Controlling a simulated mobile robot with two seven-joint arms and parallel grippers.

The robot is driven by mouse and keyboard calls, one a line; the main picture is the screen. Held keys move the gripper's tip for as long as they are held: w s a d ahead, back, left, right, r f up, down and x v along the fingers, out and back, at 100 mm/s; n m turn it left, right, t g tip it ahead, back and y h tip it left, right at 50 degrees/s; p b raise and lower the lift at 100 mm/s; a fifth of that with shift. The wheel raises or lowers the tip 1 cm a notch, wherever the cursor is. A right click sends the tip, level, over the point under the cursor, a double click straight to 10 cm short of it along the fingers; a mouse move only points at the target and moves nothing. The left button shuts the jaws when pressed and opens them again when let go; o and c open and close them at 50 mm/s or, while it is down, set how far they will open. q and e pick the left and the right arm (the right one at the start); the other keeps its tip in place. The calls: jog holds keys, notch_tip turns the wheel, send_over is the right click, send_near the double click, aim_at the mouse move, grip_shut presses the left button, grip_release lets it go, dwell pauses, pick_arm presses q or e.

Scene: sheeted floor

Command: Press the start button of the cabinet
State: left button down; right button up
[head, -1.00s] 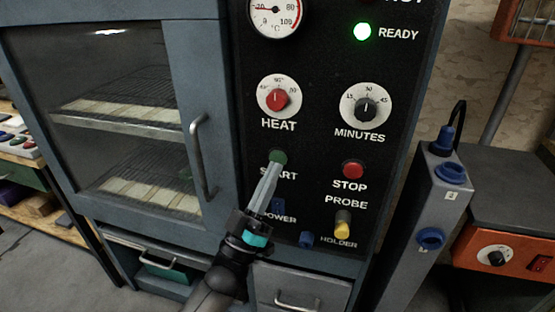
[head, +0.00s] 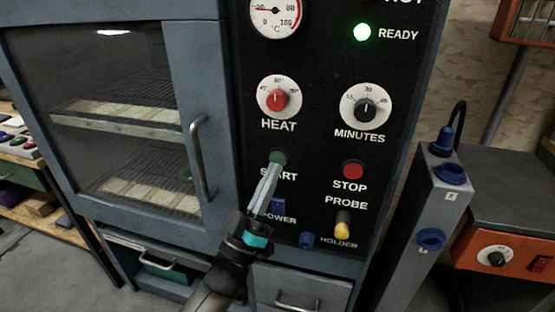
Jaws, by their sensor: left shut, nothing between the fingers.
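The cabinet (head: 215,100) is blue-grey, with a glass door on the left and a black control panel (head: 318,130) on the right. The green start button (head: 279,157) sits above the word START, left of the red stop button (head: 353,170). My left gripper (head: 272,170) is shut and empty. Its fingertips overlap the lower edge of the start button in the head view; whether they touch it or press it in, I cannot tell. The fingers hide part of the START label. The green READY lamp (head: 362,32) is lit. My right gripper is not in view.
The red heat knob (head: 277,99) and black minutes knob (head: 366,108) are above the buttons. The door handle (head: 202,157) juts out left of my gripper. A grey post (head: 424,215) stands at right.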

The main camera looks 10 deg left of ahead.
pick_arm(q)
jog(key=shift+w, duration=0.1)
dwell(0.7)
jog(key=shift+w, duration=0.35)
jog(key=shift+w+b, duration=0.35)
jog(key=shift+b, duration=0.05)
dwell(0.6)
jog(key=shift+s+p, duration=0.5)
jog(key=shift+s, duration=0.3)
jog(key=shift+s, duration=0.1)
jog(key=s+p, duration=0.2)
jog(key=s, duration=0.2)
jog(key=shift+s+a+p, duration=0.1)
jog(key=shift+s+p, duration=0.2)
jog(key=shift+s, duration=0.1)
